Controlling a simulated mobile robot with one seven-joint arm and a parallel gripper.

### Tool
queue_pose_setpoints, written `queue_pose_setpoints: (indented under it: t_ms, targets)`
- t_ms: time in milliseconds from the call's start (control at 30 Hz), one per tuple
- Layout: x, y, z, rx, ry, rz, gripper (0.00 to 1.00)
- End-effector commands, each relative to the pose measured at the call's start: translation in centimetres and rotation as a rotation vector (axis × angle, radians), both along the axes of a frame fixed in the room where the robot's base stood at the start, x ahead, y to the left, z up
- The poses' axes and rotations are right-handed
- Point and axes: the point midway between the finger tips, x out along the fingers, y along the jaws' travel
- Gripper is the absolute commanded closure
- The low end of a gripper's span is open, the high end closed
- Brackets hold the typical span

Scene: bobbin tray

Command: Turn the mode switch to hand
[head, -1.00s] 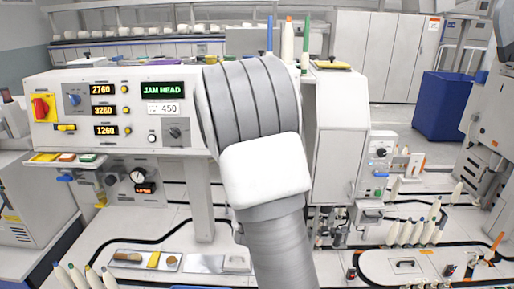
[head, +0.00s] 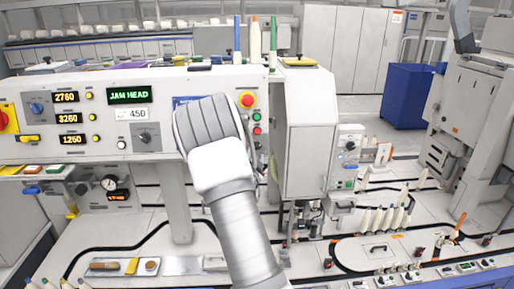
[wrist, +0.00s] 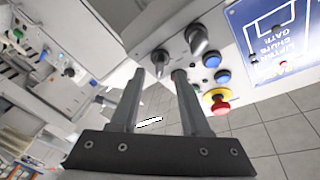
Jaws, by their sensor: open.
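My gripper (wrist: 170,75) is open and empty in the wrist view, with its two fingers pointing at a pale control panel. No label beside either is readable, so I cannot tell which is the mode switch. Contact is not visible. In the head view a dark rotary knob (head: 143,137) sits on the white console below the 450 label. My forearm hides the gripper and part of the console there.
Beside the knobs in the wrist view are blue buttons (wrist: 212,61), a red mushroom button (wrist: 219,104) and a blue sign (wrist: 275,45). The head view shows a JAM HEAD display (head: 129,95), upright bobbins (head: 255,42) on top and a blue bin (head: 406,97) at right.

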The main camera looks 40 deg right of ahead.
Motion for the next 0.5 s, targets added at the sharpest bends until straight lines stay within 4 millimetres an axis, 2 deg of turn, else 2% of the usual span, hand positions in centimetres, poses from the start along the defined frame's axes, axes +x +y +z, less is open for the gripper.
queue_pose_setpoints:
  t_ms: [200,500]
  targets:
    - [2.0,-2.1,0.1,-0.001,0.001,-0.001,0.54]
    - [2.9,-2.9,0.0,0.0,0.001,-0.001,0.54]
